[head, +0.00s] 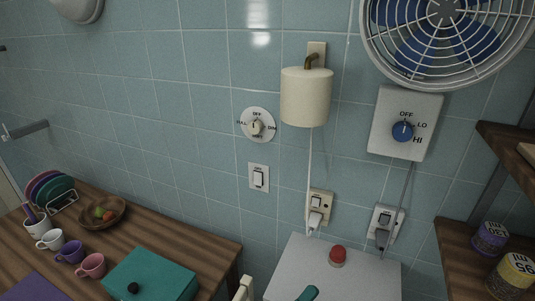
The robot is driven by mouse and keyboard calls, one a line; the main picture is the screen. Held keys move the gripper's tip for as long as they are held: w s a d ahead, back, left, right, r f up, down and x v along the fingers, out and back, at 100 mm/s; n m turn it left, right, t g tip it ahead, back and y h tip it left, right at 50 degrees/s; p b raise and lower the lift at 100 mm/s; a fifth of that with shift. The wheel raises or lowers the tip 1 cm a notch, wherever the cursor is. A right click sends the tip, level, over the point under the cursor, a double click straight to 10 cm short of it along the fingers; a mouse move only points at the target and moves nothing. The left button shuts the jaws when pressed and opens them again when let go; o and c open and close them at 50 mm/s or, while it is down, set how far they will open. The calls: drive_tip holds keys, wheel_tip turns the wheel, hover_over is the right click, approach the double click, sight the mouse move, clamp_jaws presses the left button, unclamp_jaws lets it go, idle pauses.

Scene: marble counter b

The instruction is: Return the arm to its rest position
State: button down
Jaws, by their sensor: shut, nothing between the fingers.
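My gripper is not visible in the head view. A cream piece and a teal piece show at the bottom edge, cut off by the frame. I cannot tell from this view what they belong to. No fingertips can be made out, and most of the arm is out of frame.
A wooden counter (215,249) at left holds a teal box (155,274), several mugs, a fruit bowl (122,213) and a plate rack. A grey-white surface (290,266) bears a red knob (337,255). Shelves with jars (489,238) stand right. A tiled wall carries switches and a fan (445,40).

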drive_tip(key=s+a+f+n+y, duration=0.4)
drive_tip(key=s+f+n+y, duration=0.5)
drive_tip(key=s+n, duration=0.3)
drive_tip(key=s+a+f+n+y, duration=0.4)
drive_tip(key=s+f+n+y, duration=0.5)
drive_tip(key=n, duration=0.8)
drive_tip(key=s+y, duration=0.2)
drive_tip(key=s, duration=0.1)
drive_tip(key=shift+s+f, duration=0.35)
drive_tip(key=shift+s, duration=0.05)
drive_tip(key=shift+s, duration=0.1)
